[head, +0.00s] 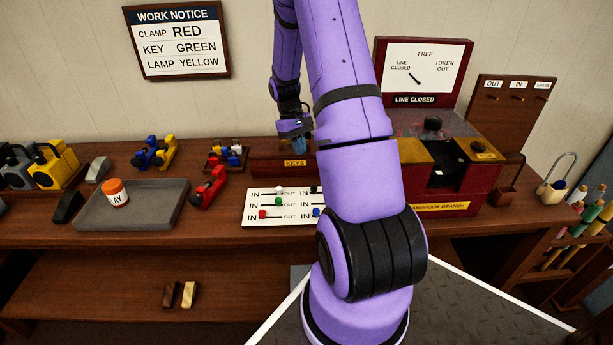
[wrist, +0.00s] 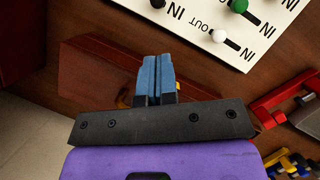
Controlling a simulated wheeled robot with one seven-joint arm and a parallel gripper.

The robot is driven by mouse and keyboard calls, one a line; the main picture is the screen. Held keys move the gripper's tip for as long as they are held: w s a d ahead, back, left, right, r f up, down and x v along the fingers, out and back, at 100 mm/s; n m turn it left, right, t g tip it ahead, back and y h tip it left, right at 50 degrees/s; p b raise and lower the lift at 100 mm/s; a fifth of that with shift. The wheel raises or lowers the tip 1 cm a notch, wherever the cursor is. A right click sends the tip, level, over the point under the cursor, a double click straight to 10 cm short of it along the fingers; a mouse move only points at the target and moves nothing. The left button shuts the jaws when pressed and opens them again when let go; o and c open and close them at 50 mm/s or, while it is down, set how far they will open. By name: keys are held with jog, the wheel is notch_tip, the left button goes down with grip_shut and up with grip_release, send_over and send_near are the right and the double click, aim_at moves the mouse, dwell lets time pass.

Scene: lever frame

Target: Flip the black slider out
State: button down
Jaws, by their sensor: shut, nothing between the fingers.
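The white slider board (head: 252,208) lies on the bench, partly hidden behind my arm in the head view. The black slider (head: 314,189) is in the top row of its right column, next to the IN label. It also shows cut off at the top edge of the wrist view (wrist: 157,3), again beside an IN label; its OUT end is out of sight. My gripper (head: 299,146) is above the back of the bench, behind the board, apart from it. In the wrist view its blue fingers (wrist: 157,75) are together and empty.
The white slider (wrist: 219,36) and green slider (wrist: 239,5) share the board, with red (head: 262,214) and blue (head: 316,211) ones. A KEYS box (head: 268,164) stands behind it. A red clamp (head: 208,188) and grey tray (head: 150,212) are left, a maroon cabinet (head: 470,190) right.

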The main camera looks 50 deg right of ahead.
aim_at(314, 189)
jog(key=shift+f, duration=0.1)
jog(key=x, duration=0.9)
jog(key=shift+s+f, duration=0.2)
jog(key=shift+f, duration=0.15)
jog(key=shift+s+d, duration=0.75)
jog(key=shift+s, duration=0.2)
jog(key=shift+s+d, duration=0.8)
jog(key=shift+s, duration=0.15)
